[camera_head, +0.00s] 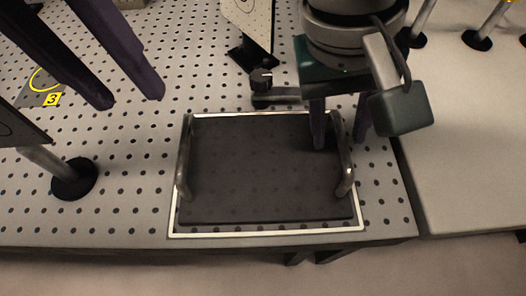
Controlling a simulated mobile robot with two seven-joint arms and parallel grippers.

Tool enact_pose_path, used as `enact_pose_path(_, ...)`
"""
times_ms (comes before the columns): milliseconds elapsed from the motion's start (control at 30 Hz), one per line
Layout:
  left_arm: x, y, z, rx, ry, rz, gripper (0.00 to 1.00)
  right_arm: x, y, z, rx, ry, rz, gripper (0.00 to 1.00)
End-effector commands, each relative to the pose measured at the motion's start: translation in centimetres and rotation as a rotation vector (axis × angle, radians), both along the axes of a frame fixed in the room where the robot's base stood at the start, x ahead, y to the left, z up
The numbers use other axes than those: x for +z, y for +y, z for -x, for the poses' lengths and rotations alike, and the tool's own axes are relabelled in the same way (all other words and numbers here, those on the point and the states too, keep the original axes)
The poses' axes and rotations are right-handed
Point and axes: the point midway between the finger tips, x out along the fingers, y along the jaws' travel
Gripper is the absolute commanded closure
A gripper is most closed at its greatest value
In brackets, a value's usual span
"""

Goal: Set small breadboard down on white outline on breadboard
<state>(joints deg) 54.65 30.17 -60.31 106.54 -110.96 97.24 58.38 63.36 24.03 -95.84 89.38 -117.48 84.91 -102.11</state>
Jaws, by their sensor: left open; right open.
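The small breadboard (265,170) is a dark flat plate with a metal handle on its left side (184,155) and one on its right side (345,170). It lies flat inside the white outline (270,234) on the large perforated breadboard (115,215). The outline shows on all sides, with a wider strip at the near edge. My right gripper (340,132) is open above the far right corner, its fingers on either side of the right handle's far end. My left gripper (132,96) is open and empty, left of the small breadboard and apart from it.
A post on a round black base (74,179) stands at the left. A small black-knobbed part (262,82) sits just behind the outline, near a plate on a stand (250,30). A pale surface (465,150) lies right.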

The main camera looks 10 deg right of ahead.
Motion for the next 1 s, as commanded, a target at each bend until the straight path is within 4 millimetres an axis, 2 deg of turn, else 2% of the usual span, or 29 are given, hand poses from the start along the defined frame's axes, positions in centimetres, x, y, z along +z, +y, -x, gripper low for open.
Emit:
enact_pose_path(400, 0.0, 0.0, 0.0, 0.000, 0.000, 0.000, 0.55, 8.3, 1.7, -0.3, 0.003, -0.005, -0.002, 0.55)
enact_pose_path(500, 0.0, 0.0, 0.0, 0.000, 0.000, 0.000, 0.55, 9.9, 2.0, -0.3, 0.001, -0.004, -0.001, 0.55)
enact_pose_path(700, 0.0, 0.0, 0.0, 0.000, 0.000, 0.000, 0.55, 11.2, 2.2, -0.3, 0.001, -0.001, 0.000, 0.55)
enact_pose_path(1000, 0.0, 0.0, 0.0, 0.000, 0.000, 0.000, 0.55, 11.3, 2.2, -0.3, 0.000, 0.000, 0.000, 0.55)
